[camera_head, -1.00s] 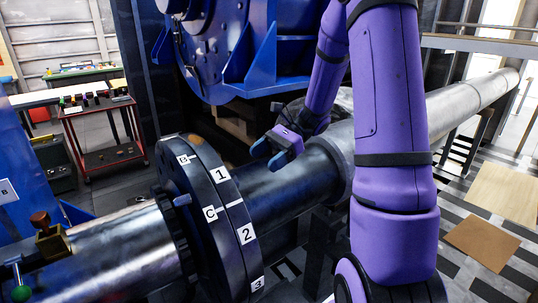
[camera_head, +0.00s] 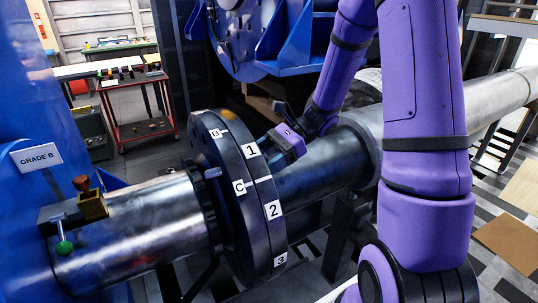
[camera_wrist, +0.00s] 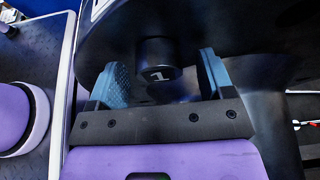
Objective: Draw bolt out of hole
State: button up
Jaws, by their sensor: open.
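The dark round flange (camera_head: 238,235) joins the pipe sections, with labels B, C, 1, 2 and 3 on its rim. My gripper (camera_head: 268,142) is at the flange's right side, close to label 1. In the wrist view, a dark cylindrical bolt head (camera_wrist: 157,58) marked 1 sticks out from the flange's dark underside. My gripper (camera_wrist: 165,78) is open, with one blue-grey finger on each side of the bolt head and gaps between. The bolt's shank is hidden. A smaller bolt end (camera_head: 212,173) shows on the flange's left face near label C.
A red cart (camera_head: 145,128) stands at the back left. A brass block (camera_head: 90,205) and a green-knobbed lever (camera_head: 62,240) sit on the left pipe (camera_head: 150,225). A blue machine housing (camera_head: 285,45) is behind the flange. The right pipe (camera_head: 320,165) runs beneath my arm.

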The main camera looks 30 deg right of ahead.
jog(key=shift+c, duration=0.4)
grip_shut()
jog(key=shift+d, duration=0.1)
jog(key=shift+d, duration=0.1)
jog(key=d, duration=1.3)
dwell(2.6)
jog(key=shift+d, duration=0.25)
